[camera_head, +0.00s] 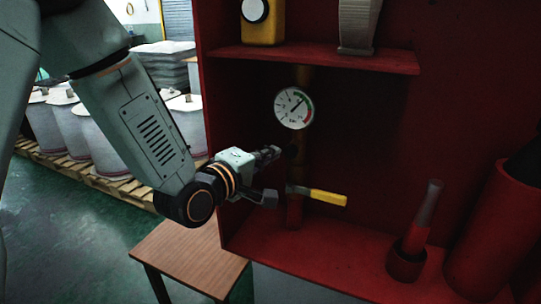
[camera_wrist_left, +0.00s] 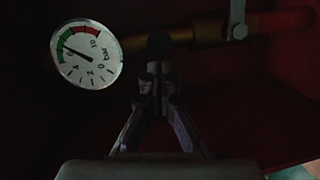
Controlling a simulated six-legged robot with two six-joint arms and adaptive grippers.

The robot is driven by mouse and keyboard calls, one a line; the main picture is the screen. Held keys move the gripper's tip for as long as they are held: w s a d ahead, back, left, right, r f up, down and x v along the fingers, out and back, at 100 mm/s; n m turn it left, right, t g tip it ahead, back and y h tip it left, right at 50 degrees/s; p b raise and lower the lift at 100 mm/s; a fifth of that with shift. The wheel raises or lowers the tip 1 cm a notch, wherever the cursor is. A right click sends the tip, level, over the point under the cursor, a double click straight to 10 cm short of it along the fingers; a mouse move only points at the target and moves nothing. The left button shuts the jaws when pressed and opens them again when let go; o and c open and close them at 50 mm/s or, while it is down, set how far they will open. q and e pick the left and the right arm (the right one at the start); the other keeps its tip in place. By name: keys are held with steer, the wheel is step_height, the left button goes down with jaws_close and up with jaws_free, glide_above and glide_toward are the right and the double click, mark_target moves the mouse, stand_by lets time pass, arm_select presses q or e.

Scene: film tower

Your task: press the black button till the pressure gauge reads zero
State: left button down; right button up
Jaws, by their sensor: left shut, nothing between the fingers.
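The round white pressure gauge (camera_head: 294,107) is on a brown vertical pipe (camera_head: 296,172) inside the red cabinet. It also shows in the left wrist view (camera_wrist_left: 87,53), its needle well away from the 0 and near the green band. The black button (camera_wrist_left: 158,42) is a dark round knob on the pipe, straight ahead of the fingertips. In the head view it shows as a small dark spot (camera_head: 291,151) below the gauge. My left gripper (camera_head: 279,152) is shut and empty, its tips (camera_wrist_left: 160,70) close to the button; I cannot tell whether they touch.
A yellow lever handle (camera_head: 327,198) sticks out from the pipe below the gripper. A red shelf (camera_head: 330,60) holds a yellow device (camera_head: 263,28) above. A red holder (camera_head: 405,264) and a red cylinder (camera_head: 490,235) stand at the right. A wooden table (camera_head: 190,258) is below left.

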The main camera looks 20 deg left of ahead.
arm_select(q)
steer(key=shift+w+d+f, duration=0.1)
steer(key=shift+w+d, duration=0.1)
steer(key=shift+s, duration=0.15)
